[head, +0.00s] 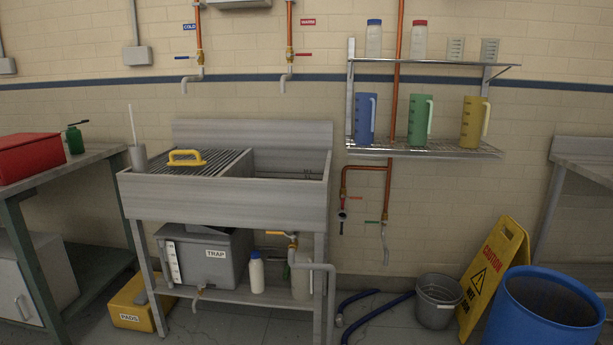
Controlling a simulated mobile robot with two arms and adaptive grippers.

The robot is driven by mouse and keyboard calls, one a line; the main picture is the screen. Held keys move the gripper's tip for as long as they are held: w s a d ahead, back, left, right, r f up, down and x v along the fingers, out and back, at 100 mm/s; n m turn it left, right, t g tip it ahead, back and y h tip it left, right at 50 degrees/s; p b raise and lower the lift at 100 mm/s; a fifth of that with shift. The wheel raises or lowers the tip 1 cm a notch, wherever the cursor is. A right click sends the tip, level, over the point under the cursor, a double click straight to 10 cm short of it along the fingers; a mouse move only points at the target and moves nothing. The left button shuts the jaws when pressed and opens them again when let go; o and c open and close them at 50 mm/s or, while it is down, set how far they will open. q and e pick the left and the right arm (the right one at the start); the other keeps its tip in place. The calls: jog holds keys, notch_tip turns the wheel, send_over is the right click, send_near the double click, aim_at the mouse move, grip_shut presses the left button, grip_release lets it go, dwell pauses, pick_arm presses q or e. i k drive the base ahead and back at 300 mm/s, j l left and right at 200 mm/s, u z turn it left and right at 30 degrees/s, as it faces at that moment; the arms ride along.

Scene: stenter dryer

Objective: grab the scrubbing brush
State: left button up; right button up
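A yellow object with a looped handle, which looks like the scrubbing brush (186,157), lies on the ribbed drainboard (215,163) on the left side of the metal sink unit (240,200). Its underside and bristles cannot be made out. Left of it, a grey cup (138,158) with a thin white stick standing in it sits at the sink's left corner. Neither of my grippers is in view.
A bench with a red box (28,157) stands at the left. A blue barrel (543,308), a yellow caution sign (494,272) and a grey bucket (437,301) stand on the floor at the right. A blue hose (375,312) lies near the sink's right legs.

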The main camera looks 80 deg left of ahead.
aim_at(198, 163)
jog(key=u, duration=3.2)
